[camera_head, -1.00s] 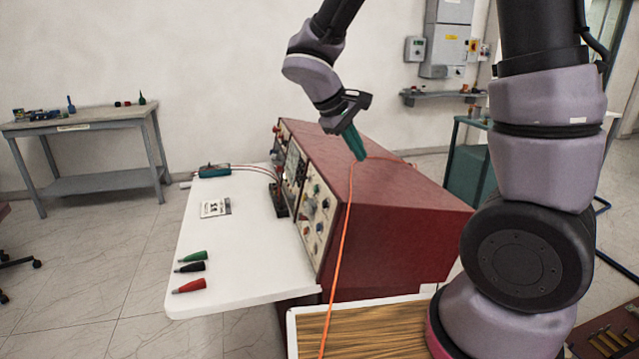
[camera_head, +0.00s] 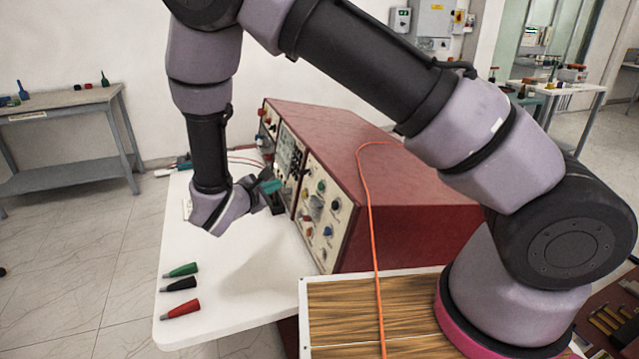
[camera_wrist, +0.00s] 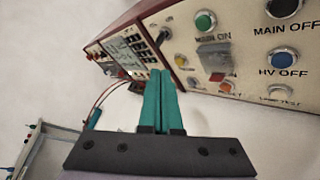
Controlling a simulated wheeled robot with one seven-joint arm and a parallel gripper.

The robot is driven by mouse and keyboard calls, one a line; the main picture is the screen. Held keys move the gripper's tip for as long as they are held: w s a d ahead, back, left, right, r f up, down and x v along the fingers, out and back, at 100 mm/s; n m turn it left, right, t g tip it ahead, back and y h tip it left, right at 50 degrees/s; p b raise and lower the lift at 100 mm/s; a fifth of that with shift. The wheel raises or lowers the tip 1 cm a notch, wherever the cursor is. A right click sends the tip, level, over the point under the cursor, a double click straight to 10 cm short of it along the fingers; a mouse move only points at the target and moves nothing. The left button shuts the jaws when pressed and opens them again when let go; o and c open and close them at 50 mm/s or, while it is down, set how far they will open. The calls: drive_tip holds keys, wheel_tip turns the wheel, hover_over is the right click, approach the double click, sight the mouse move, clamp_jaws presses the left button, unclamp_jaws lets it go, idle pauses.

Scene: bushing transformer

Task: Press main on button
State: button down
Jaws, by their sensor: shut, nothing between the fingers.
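The main on button is a green round button (camera_wrist: 205,20) with the label "MAIN ON" under it, high on the cream front panel (camera_wrist: 240,38) of the red cabinet (camera_head: 400,190). It also shows in the head view (camera_head: 321,186). My gripper (camera_wrist: 161,78) has its teal fingers together and empty. In the wrist view the fingertips appear left of and below the green button. In the head view my gripper (camera_head: 272,186) is in front of the panel, left of the button. I see no contact with the button.
A black MAIN OFF button (camera_wrist: 285,8) and a blue HV OFF button (camera_wrist: 283,60) are right of the green one. Green, black and red plugs (camera_head: 181,309) lie on the white table (camera_head: 230,320). An orange cable (camera_head: 371,220) runs over the cabinet.

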idle(0.3)
drive_tip(key=w+d+f, duration=0.2)
drive_tip(key=d, duration=0.6)
drive_tip(key=shift+w+d, duration=0.15)
drive_tip(key=shift+w, duration=0.05)
drive_tip(key=shift+d, duration=0.15)
idle(1.9)
drive_tip(key=shift+w+d+f, duration=0.1)
drive_tip(key=shift+d, duration=0.15)
drive_tip(key=shift+w+d+f, duration=0.1)
drive_tip(key=shift+w+d, duration=0.05)
drive_tip(key=shift+d, duration=0.3)
idle(0.9)
drive_tip(key=shift+a, duration=0.15)
drive_tip(key=shift+s+a+r, duration=0.2)
drive_tip(key=shift+s+a, duration=0.05)
drive_tip(key=shift+a, duration=0.45)
drive_tip(key=shift+s+a+r, duration=0.2)
drive_tip(key=shift+a, duration=0.6)
drive_tip(key=shift+s+a+r, duration=0.2)
drive_tip(key=shift+s+a, duration=0.05)
drive_tip(key=shift+a, duration=0.5)
drive_tip(key=shift+s+a+r, duration=0.2)
drive_tip(key=shift+a, duration=0.6)
